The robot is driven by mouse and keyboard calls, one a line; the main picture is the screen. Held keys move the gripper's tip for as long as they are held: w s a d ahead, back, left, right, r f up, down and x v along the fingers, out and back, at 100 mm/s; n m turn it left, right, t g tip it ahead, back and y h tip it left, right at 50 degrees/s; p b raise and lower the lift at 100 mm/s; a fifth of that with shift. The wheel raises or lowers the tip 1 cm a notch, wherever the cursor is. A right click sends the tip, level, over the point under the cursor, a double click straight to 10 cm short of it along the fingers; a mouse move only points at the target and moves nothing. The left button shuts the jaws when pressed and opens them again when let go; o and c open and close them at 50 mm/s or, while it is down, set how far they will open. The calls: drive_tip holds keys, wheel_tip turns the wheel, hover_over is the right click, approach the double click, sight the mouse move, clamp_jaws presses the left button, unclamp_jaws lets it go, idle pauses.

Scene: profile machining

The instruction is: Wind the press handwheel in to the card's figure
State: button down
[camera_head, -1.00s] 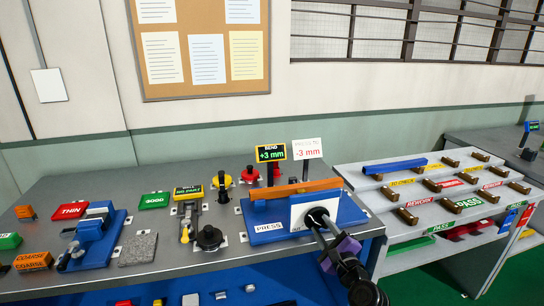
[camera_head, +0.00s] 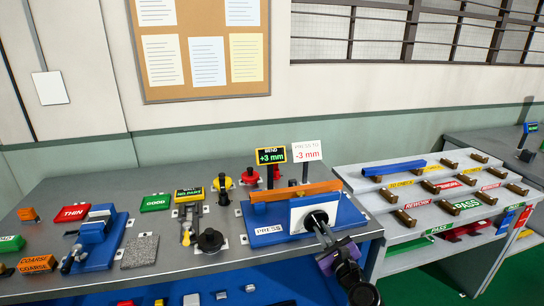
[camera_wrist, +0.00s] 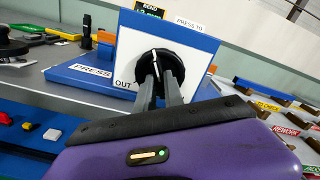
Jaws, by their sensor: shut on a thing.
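The blue press (camera_head: 262,231) stands at the bench's right end, with an orange bar (camera_head: 290,192) across it. Its white front plate (camera_head: 298,212) carries the black handwheel (camera_head: 313,218). In the wrist view the handwheel (camera_wrist: 154,58) has a white pointer line, nearly upright, with OUT printed at its lower left. My gripper (camera_wrist: 161,84) is shut on the handwheel, fingers on either side of its lower part; it also shows in the head view (camera_head: 321,227). The BEND display (camera_head: 270,155) reads +3 mm. The white PRESS TO card (camera_head: 306,152) reads -3 mm.
Left of the press are a NO PART gauge (camera_head: 188,193), a black knob (camera_head: 210,240), red and yellow buttons and a blue fixture (camera_head: 95,240). A rack (camera_head: 400,232) with a blue bar (camera_head: 394,167) stands close on the right.

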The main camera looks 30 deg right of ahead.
idle(0.3)
drive_tip(key=m+p, duration=0.1)
drive_tip(key=m, duration=0.1)
drive_tip(key=shift+m, duration=0.4)
drive_tip(key=shift+m+p, duration=0.4)
drive_tip(key=shift+m, duration=0.5)
drive_tip(key=shift+m+p, duration=0.4)
drive_tip(key=shift+m, duration=0.3)
drive_tip(key=m+p, duration=0.1)
drive_tip(key=m, duration=0.2)
drive_tip(key=shift+m, duration=0.3)
drive_tip(key=c, duration=1.3)
unclamp_jaws()
